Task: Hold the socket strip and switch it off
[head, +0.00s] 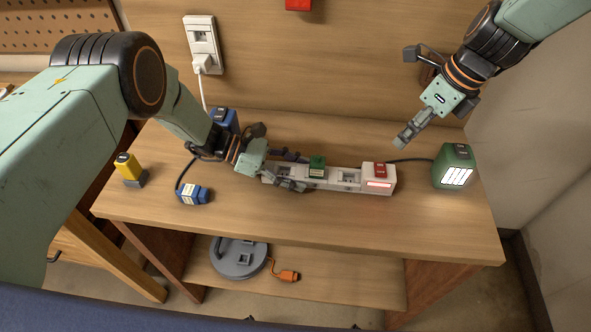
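The white socket strip (347,187) lies on the wooden bench top, running left to right. Its right end carries a red switch (380,169) and a glowing red-white panel (380,184). A green plug (317,170) sits in the strip near its middle. My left gripper (288,170) is at the strip's left end, with one finger along the near side and one along the far side, and looks shut on it. My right gripper (405,137) is above and behind the strip's right end, apart from the switch. Its fingers look together and empty.
A green lamp box (454,160) with a lit panel stands on the right, cabled to the strip. A blue plug (193,195), a blue box (224,118) and a yellow item (129,166) are on the left. A wall socket (202,40) is behind. The bench front is clear.

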